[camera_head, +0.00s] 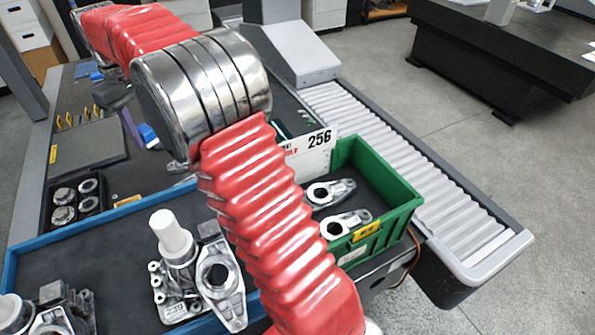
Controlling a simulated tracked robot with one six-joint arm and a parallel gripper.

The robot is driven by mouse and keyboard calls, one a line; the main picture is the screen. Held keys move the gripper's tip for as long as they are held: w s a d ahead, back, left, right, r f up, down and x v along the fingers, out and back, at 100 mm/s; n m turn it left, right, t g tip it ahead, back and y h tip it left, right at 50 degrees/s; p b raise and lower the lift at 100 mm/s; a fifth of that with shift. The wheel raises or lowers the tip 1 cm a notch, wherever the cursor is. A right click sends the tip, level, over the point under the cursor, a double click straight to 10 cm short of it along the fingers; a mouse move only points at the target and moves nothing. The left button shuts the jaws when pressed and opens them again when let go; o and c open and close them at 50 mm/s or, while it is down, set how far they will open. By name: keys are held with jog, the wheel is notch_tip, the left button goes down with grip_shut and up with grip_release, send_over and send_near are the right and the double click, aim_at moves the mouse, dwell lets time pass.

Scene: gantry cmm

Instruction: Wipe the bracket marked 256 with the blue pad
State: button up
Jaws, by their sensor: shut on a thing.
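A white card (308,150) reading 256, with red lettering, stands at the back left of the green crate (405,195). Its lower left is hidden by my arm. I cannot tell which bracket it marks. Two silver brackets lie in the crate, one farther back (331,192) and one nearer (346,224). A larger bracket (220,283) stands in the blue-edged tray, beside a fixture tagged 239. My gripper (137,126) is small and partly hidden beyond my arm's metal joint. It appears shut on the blue pad (149,136), over the dark table.
The blue-edged tray (20,250) also holds a fixture with a white cylinder (172,232) and other metal parts. A black holder (74,205) with round parts lies at left. A roller conveyor (400,145) runs along the right. My red arm crosses the middle.

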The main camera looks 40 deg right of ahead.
jog(key=s+d+r+m, duration=0.2)
jog(key=s+d, duration=0.4)
jog(key=d, duration=0.4)
jog(key=s+d+r+m, duration=0.1)
jog(key=s+d+m, duration=0.1)
jog(key=s+d, duration=0.55)
jog(key=s+d+f+m, duration=0.1)
jog(key=s+d+f, duration=0.1)
jog(key=s+f, duration=0.3)
jog(key=s+d+f+m, duration=0.1)
jog(key=s+d+f, duration=0.2)
jog(key=s, duration=0.9)
notch_tip(320, 180, down, 3)
jog(key=shift+d+r+m, duration=0.1)
jog(key=shift+d+m, duration=0.25)
jog(key=shift+m, duration=0.05)
jog(key=shift+f, duration=0.2)
jog(key=shift+f, duration=1.85)
